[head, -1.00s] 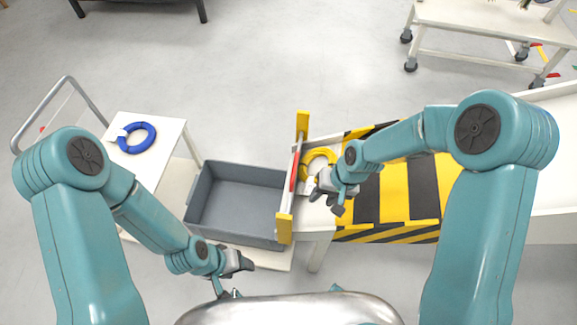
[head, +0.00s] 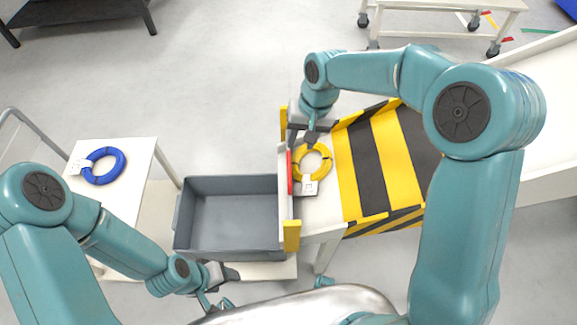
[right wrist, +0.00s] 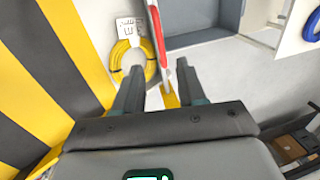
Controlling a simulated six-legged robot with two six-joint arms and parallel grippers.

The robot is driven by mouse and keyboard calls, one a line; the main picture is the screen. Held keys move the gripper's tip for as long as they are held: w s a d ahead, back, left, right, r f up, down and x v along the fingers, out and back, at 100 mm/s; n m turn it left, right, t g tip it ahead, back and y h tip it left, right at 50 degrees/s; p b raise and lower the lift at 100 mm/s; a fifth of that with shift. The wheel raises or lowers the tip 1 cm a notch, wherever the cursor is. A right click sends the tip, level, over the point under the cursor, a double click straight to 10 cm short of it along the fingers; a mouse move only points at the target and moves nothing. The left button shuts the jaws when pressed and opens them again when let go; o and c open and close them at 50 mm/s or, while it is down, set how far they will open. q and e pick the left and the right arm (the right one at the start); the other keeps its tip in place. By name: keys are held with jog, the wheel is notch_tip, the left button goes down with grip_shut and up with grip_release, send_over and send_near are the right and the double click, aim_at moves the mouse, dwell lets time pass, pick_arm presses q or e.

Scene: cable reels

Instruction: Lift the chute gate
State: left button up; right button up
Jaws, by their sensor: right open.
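The chute gate (head: 284,181) is a narrow white panel with a red strip, standing between yellow posts at the chute's lower end. My right gripper (head: 303,139) is at the gate's far end, by the far post, open and empty. In the right wrist view the gate's red strip (right wrist: 156,35) runs from ahead toward the gap between the two fingers (right wrist: 159,76); contact cannot be told. A yellow cable reel (head: 312,162) with a white tag lies on the chute side. My left gripper (head: 219,285) is near the grey bin's front edge; its jaw state is unclear.
The grey bin (head: 177,222) stands empty left of the gate. A blue reel (head: 104,166) lies on a white cart (head: 138,158) at the left. The chute has a black-and-yellow striped cover (head: 370,165) at the right. Open floor lies beyond the bin.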

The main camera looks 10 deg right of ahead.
aim_at(290, 171)
jog(key=f, duration=0.4)
jog(key=a+f+b, duration=0.1)
jog(key=f, duration=0.3)
jog(key=a+f, duration=0.1)
jog(key=f, duration=0.3)
jog(key=shift+w+a+f, duration=0.15)
jog(key=shift+w+f, duration=0.05)
jog(key=shift+f, duration=0.15)
grip_shut()
